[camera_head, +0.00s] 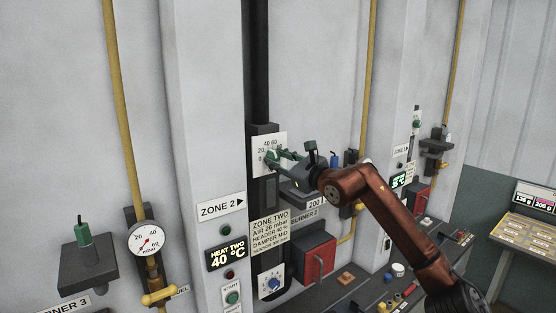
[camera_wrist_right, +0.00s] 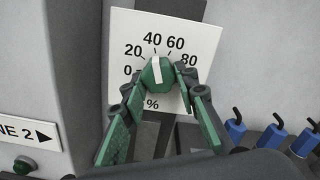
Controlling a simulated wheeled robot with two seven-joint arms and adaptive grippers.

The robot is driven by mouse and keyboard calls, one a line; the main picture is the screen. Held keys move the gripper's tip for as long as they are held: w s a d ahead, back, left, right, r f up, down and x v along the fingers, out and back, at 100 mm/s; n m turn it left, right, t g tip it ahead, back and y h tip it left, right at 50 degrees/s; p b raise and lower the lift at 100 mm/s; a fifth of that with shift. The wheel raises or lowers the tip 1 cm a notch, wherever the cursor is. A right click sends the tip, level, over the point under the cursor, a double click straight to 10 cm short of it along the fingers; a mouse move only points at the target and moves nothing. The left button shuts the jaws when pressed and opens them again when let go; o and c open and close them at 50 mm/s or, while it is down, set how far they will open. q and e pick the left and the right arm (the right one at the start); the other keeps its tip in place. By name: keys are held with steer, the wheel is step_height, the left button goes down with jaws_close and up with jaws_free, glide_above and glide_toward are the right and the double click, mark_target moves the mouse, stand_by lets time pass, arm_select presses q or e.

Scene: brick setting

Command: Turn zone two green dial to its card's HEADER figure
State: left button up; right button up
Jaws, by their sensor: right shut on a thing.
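The green dial (camera_wrist_right: 157,72) sits on a white scale plate (camera_wrist_right: 190,32) marked in percent, with 0, 20, 40, 60 and 80 readable. Its white pointer aims up, at about the 40 mark. My right gripper (camera_wrist_right: 160,80) is shut on the dial, one green-padded finger on each side. In the head view the gripper (camera_head: 276,157) reaches the plate (camera_head: 264,141) from the right and partly covers the dial. The zone two card (camera_head: 269,233) hangs below; its HEADER line appears to read 40 %, in small print. My left gripper is not in view.
A red box (camera_head: 319,254) and a dark shelf (camera_head: 300,195) project near my right arm. A blue dial (camera_head: 271,282) sits below the card. Blue-handled parts (camera_wrist_right: 237,130) stand right of the plate. A pressure gauge (camera_head: 146,240) is at left.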

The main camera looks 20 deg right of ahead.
steer(key=shift+f, duration=0.15)
steer(key=o, duration=1.2)
steer(key=shift+c, duration=0.2)
steer(key=v, duration=1.2)
